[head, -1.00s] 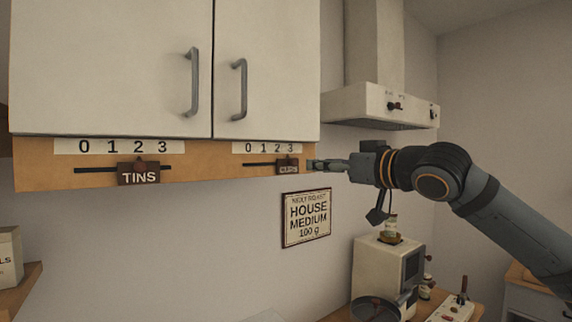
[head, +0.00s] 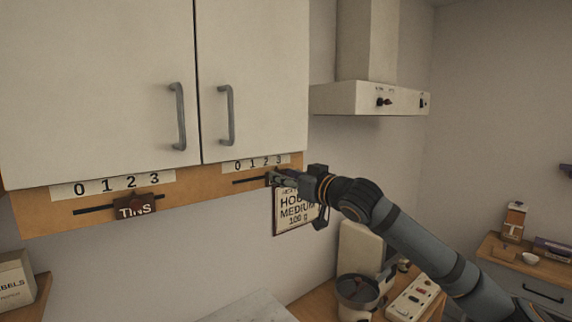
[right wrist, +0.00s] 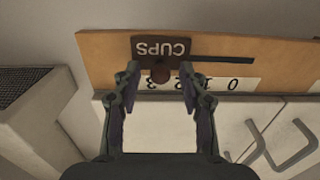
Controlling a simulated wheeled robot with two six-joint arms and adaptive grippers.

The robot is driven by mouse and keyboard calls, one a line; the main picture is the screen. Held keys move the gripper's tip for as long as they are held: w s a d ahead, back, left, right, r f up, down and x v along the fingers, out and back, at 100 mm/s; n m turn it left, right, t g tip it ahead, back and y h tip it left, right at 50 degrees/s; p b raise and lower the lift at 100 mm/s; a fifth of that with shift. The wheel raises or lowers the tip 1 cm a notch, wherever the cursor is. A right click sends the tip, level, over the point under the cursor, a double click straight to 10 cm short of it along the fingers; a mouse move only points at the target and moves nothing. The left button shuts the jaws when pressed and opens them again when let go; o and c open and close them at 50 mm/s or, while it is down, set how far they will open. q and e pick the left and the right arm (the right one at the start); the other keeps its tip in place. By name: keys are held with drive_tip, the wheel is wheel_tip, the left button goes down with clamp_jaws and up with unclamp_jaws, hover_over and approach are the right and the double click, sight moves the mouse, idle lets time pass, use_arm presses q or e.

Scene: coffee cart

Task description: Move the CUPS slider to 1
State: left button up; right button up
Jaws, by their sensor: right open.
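The CUPS slider is a dark brown plate with a round knob, on a slot in the wooden rail under the cabinet. In the right wrist view, upside down, the CUPS plate (right wrist: 160,47) sits by the 3 end of its scale, with the slot running toward 0. My right gripper (right wrist: 160,72) is open, its fingers on either side of the brown knob; contact is unclear. In the head view my right gripper (head: 277,178) covers most of the plate, below the 3. My left gripper is not in view.
The TINS slider (head: 135,208) sits near 2 on the same rail, left. Cabinet doors with grey handles (head: 226,115) are above. The HOUSE MEDIUM sign (head: 290,212) hangs just below my gripper. A range hood (head: 370,99) is to the right.

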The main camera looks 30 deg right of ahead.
clamp_jaws()
idle(0.3)
idle(0.3)
